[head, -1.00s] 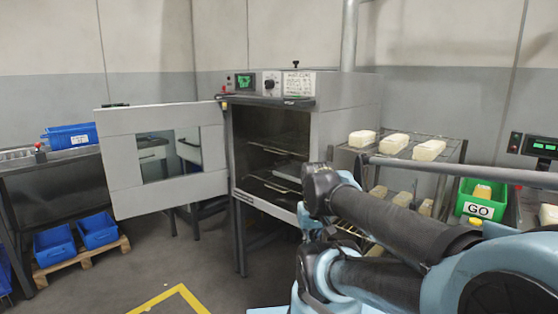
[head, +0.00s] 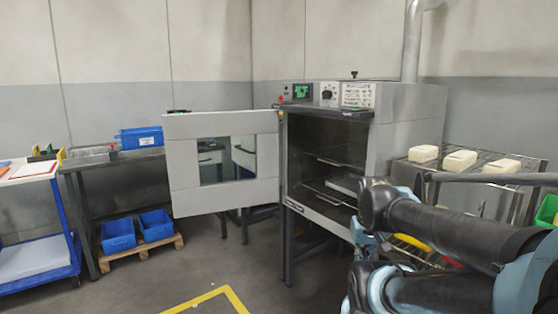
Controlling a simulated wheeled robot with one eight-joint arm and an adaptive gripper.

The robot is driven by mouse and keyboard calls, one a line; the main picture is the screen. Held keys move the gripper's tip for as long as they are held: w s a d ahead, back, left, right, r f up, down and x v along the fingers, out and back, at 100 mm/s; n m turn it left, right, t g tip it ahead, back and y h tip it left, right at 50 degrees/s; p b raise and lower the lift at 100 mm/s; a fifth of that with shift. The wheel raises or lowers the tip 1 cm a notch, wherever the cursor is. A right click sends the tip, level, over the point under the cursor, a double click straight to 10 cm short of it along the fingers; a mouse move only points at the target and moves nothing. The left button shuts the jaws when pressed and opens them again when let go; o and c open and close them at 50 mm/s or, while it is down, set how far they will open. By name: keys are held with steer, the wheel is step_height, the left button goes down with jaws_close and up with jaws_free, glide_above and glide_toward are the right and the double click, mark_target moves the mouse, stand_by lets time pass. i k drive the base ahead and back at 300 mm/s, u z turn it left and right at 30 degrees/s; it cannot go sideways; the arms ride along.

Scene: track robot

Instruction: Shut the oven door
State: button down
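The oven (head: 410,132) stands at the right of the middle in the head view, on dark legs. Its grey door (head: 222,122), with a window in it, is wide open and swings out to the left from the left edge of the opening. Inside the oven are racks and a grey tray (head: 345,184). My arm fills the lower right, in front of the oven's lower right part. I cannot make out my gripper or its fingers in this view.
A rack with pale blocks (head: 459,161) stands right of the oven. A dark table with a blue bin (head: 140,138) stands left, with two blue crates on a pallet (head: 136,252) below. A blue-framed cart (head: 32,258) is far left. Yellow-marked floor (head: 215,300) in front is open.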

mark_target(189, 198)
steer(key=z, duration=1.9)
steer(key=k, duration=1.55)
steer(key=u, duration=2.15)
steer(key=i, duration=0.4)
steer(key=u, duration=0.05)
